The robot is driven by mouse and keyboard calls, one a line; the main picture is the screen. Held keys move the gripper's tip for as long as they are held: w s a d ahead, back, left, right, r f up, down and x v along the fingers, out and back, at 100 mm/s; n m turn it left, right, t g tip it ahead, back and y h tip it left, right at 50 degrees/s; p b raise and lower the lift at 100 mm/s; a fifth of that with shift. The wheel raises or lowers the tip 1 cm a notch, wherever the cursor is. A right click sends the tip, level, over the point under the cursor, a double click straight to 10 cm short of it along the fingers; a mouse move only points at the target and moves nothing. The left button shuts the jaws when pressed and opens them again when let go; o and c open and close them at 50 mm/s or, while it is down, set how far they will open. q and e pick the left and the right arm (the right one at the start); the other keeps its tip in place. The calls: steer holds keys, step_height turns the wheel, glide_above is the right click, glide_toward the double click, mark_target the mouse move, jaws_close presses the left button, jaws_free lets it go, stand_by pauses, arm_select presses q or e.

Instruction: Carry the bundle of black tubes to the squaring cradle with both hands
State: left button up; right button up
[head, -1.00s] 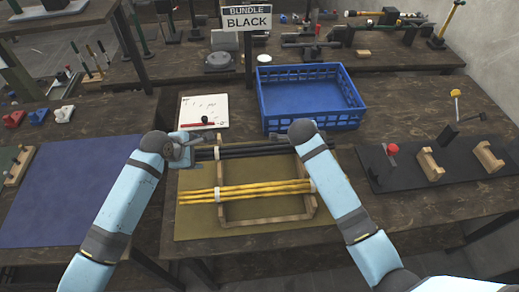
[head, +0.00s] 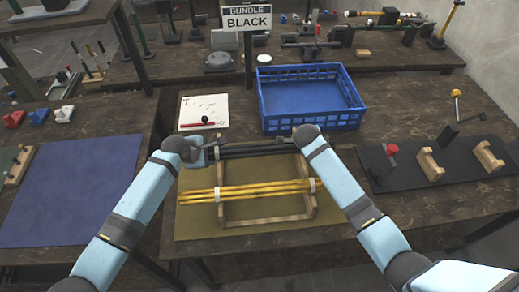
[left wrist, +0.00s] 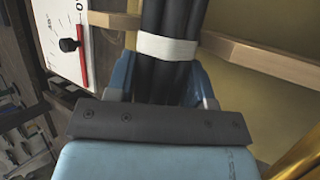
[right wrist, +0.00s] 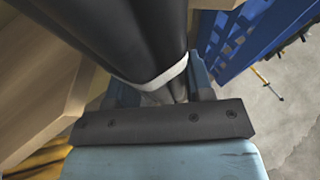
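The bundle of black tubes (head: 250,150), tied with white bands, lies level across the back of a wooden frame (head: 312,200). My left gripper (head: 205,150) is at its left end, with fingers on both sides of the tubes (left wrist: 168,75) beside a white band. My right gripper (head: 297,138) is at its right end, its fingers straddling the tubes (right wrist: 140,35) near another white band. Whether the fingers press on the tubes is not clear. Two notched wooden blocks (head: 430,165) on a black board (head: 405,180) at the right look like the squaring cradle.
A bundle of yellow tubes (head: 262,190) lies in front on the same frame. A blue crate (head: 312,124) stands behind, with a white gauge board (head: 203,106) to its left. A red-topped post (head: 392,149) and a sign reading BUNDLE BLACK (head: 247,19) stand up nearby.

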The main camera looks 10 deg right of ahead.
arm_select(q)
jaws_close()
arm_select(e)
jaws_close()
arm_select(q)
steer(key=shift+r, duration=0.2)
arm_select(e)
steer(key=shift+r, duration=0.2)
